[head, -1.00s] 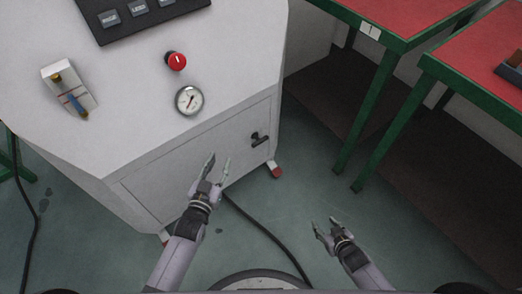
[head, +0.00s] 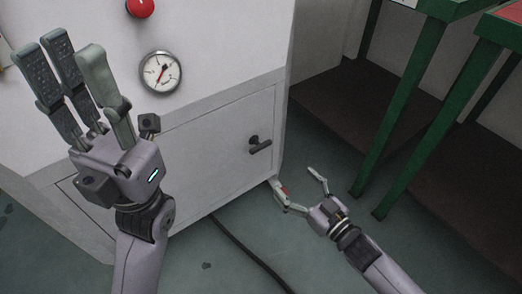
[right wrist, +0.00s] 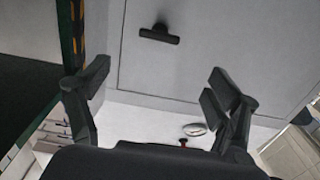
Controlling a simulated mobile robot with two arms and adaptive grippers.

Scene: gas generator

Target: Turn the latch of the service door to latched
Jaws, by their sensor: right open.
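The service door (head: 200,150) is the grey panel low on the white generator cabinet, and it looks closed. Its latch (head: 259,145) is a dark handle near the door's right edge, lying roughly sideways in the head view. The latch also shows in the right wrist view (right wrist: 160,34), at the top, beyond the fingers. My right gripper (head: 298,182) is open and empty, below and right of the latch, apart from it. My left gripper (head: 72,58) is raised large in front of the cabinet at the left, its fingers apart with nothing between them.
A pressure gauge (head: 161,72) and a red knob (head: 141,7) are on the cabinet above the door. Green-legged tables (head: 405,100) stand at the right. A black cable (head: 245,250) runs over the floor.

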